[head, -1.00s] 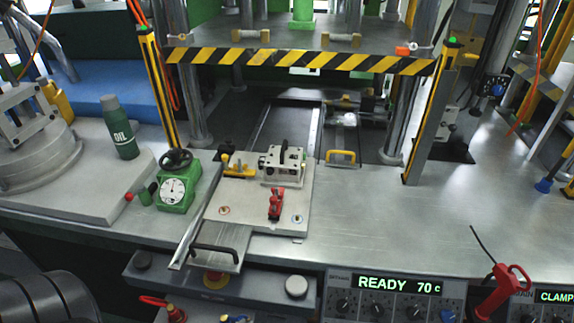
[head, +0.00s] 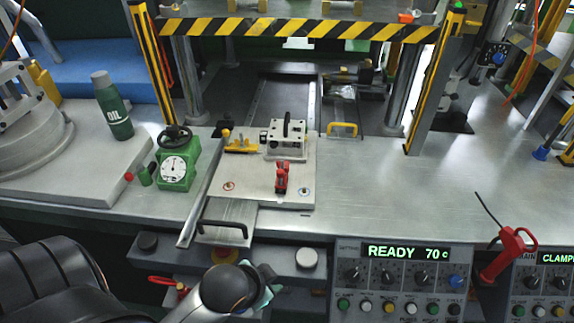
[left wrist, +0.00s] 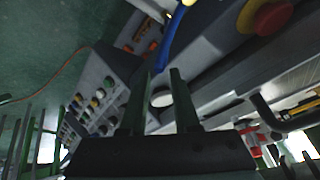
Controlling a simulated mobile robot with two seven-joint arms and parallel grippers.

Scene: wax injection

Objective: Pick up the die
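The die (head: 285,138), a grey metal block with a dark handle on top, sits on the flat sliding plate (head: 262,187) in front of the press. A red clamp (head: 282,177) stands just in front of it, and a yellow clamp (head: 240,144) is to its left. My left gripper (head: 268,284) is low at the front edge of the bench, well short of the die and partly hidden by my own wrist. In the left wrist view its two fingers (left wrist: 161,76) are apart with nothing between them. My right gripper is not in view.
A black handle (head: 224,228) sticks out at the plate's front. A green dial gauge (head: 175,168) stands left of the plate. The control panel (head: 400,280) and a red-handled tool (head: 506,254) are at front right. The bench right of the plate is clear.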

